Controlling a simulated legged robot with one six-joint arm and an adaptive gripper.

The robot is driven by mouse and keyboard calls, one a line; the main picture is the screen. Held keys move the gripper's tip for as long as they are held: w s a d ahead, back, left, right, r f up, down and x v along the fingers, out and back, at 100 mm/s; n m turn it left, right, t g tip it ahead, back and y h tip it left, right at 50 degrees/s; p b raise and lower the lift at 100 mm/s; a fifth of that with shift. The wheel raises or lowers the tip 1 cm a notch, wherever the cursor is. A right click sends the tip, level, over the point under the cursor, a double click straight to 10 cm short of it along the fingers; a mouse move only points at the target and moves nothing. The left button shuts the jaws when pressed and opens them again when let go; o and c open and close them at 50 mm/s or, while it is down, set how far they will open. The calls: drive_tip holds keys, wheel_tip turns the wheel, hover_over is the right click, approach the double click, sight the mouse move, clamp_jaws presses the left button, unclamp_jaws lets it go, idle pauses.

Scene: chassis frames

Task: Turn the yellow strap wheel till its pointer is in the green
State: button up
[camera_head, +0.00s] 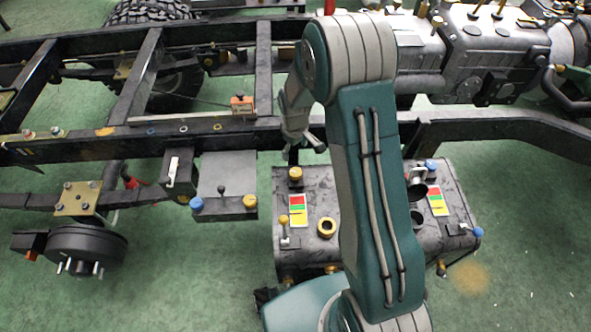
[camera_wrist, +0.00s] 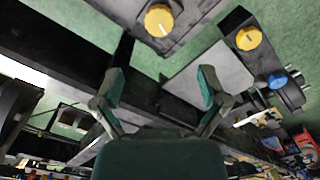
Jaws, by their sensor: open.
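A yellow wheel (camera_head: 296,174) sits on the back left corner of the dark tank (camera_head: 350,225). In the wrist view this yellow wheel (camera_wrist: 159,20) shows at the top, with a pale pointer line on its face. A red, green and yellow plate (camera_head: 298,210) is just in front of it on the tank. I cannot tell which colour the pointer is at. My gripper (camera_head: 304,142) is above and behind the wheel, near the frame rail. In the wrist view my gripper (camera_wrist: 161,85) has its fingers spread, empty and apart from the wheel.
Another yellow knob (camera_head: 251,202) and a blue knob (camera_head: 197,204) are on the grey box (camera_head: 225,172) to the left. A black frame rail (camera_head: 200,136) runs behind the tank. My arm hides the tank's middle. Green floor is free at the front left.

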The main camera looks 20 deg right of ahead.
sight(295, 172)
wheel_tip(295, 172, down, 11)
drive_tip(key=n, duration=0.2)
drive_tip(key=shift+n, duration=0.4)
drive_tip(key=c, duration=1.1)
